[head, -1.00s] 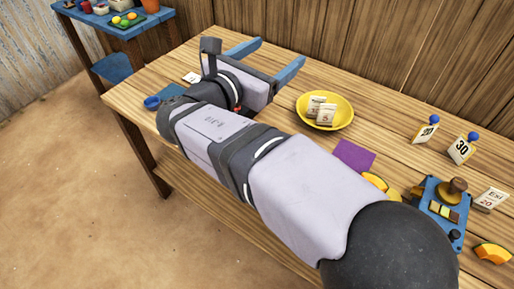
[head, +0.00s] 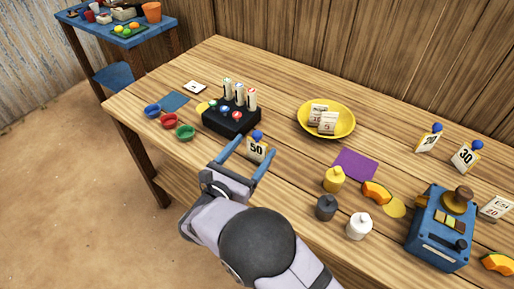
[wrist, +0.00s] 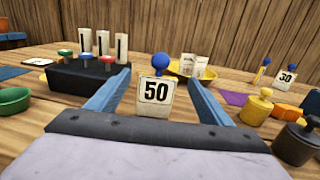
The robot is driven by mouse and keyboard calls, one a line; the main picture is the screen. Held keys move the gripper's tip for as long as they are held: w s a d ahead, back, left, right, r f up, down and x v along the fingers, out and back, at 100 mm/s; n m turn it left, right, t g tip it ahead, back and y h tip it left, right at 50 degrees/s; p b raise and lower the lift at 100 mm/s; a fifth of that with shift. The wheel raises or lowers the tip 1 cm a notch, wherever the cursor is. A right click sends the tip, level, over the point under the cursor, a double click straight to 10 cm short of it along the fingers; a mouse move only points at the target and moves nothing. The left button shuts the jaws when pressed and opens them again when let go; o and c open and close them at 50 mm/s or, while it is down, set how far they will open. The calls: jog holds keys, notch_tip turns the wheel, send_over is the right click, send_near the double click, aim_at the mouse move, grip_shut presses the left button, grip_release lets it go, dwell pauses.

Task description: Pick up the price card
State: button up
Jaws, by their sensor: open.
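A price card (head: 257,150) marked 50, white with a yellow edge and a blue knob on top, stands upright on the wooden table. It also shows in the wrist view (wrist: 156,97), centred between my blue fingers. My gripper (head: 253,151) is open, with one finger on each side of the card near the fingertips. I see a gap on both sides in the wrist view. Two similar cards marked 20 (head: 429,139) and 30 (head: 466,157) stand at the right back.
A black block (head: 230,120) with white upright tags stands just behind left of the card. A yellow bowl (head: 347,127) is behind right. Yellow, dark and white weights (head: 358,226) and a blue scale (head: 440,232) stand at right. Small coloured cups (head: 185,132) are at left.

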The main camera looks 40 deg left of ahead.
jog(key=shift+f, duration=0.7)
jog(key=shift+w+a+r+p, duration=0.15)
jog(key=shift+w+p, duration=0.2)
jog(key=shift+w, duration=0.85)
jog(key=shift+w+a+p, duration=0.2)
jog(key=shift+w+p, duration=0.1)
jog(key=shift+w, duration=0.95)
jog(key=shift+w+a+r+p, duration=0.15)
jog(key=shift+w+p, duration=0.2)
jog(key=shift+w, duration=0.85)
jog(key=shift+f, duration=0.1)
jog(key=c, duration=1.1)
